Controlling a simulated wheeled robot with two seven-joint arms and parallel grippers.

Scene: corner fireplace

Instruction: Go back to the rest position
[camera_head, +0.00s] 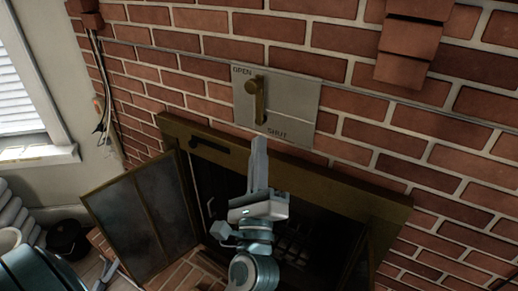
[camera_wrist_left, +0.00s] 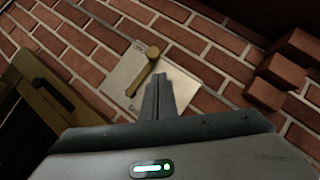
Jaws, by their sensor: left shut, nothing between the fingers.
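My left gripper (camera_head: 260,145) is shut and empty, pointing up in front of the brick wall in the head view. Its closed fingers also show in the left wrist view (camera_wrist_left: 163,82), just below a brass lever. The brass lever (camera_head: 256,100) sits on a grey plate (camera_head: 300,97) marked OPEN at the top and SHUT at the bottom. The lever's knob is towards the OPEN label. In the left wrist view the lever (camera_wrist_left: 145,68) stands just beyond the fingertips; I cannot tell whether they touch. My right gripper is in neither view.
A fireplace with a brass frame (camera_head: 345,187) lies below the plate, its glass door (camera_head: 140,222) swung open to the left. Brick blocks (camera_head: 407,45) jut from the wall at upper right. A window (camera_head: 18,95) and a dark pot (camera_head: 66,238) are at left.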

